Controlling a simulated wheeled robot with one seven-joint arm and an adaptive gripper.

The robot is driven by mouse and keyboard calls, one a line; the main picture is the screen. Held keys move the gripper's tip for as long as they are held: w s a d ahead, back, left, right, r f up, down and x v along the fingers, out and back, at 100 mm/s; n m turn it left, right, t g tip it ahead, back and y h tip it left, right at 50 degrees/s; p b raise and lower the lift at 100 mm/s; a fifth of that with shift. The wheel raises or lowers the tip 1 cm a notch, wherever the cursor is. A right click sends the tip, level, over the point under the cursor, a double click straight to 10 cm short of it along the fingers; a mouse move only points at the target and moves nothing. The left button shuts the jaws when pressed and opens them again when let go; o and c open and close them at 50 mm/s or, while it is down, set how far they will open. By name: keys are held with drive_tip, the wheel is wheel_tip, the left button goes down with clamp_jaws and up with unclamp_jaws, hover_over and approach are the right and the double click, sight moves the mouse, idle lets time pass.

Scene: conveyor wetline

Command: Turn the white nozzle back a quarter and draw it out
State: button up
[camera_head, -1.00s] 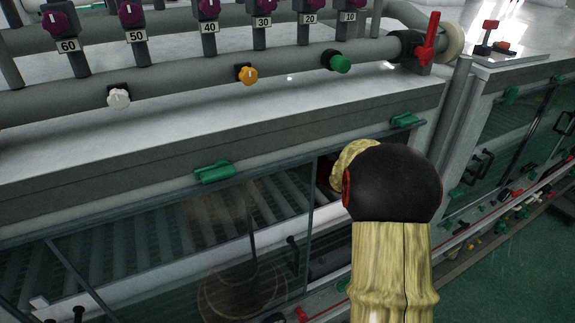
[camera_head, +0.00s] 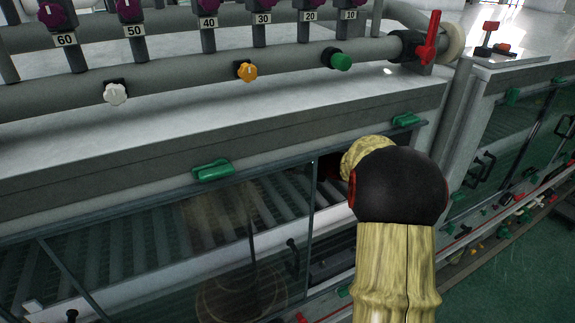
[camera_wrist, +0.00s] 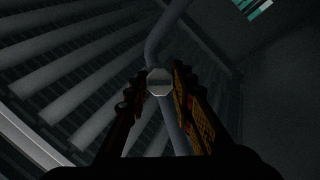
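In the wrist view, a pale, many-sided round end (camera_wrist: 159,82), which looks like the white nozzle, sits in front of a bent grey pipe (camera_wrist: 181,132). My gripper (camera_wrist: 153,80) is open, with one dark finger on each side of this pale end. I cannot tell whether either finger touches it. In the head view, my gripper is hidden; my arm reaches into the machine through the opening beside the glass panel. A white knob-like part (camera_head: 115,93) also shows on the outer pipe, far left of my arm.
The outer pipe (camera_head: 190,80) also carries an orange part (camera_head: 246,71), a green part (camera_head: 338,61) and a red lever (camera_head: 429,38). A glass panel (camera_head: 150,245) with a green latch (camera_head: 212,170) lies left of my arm. Rollers (camera_wrist: 75,62) fill the wrist view's left; it is dim there.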

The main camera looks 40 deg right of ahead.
drive_tip(key=o, duration=0.5)
drive_tip(key=v, duration=0.7)
drive_tip(key=shift+s, duration=0.2)
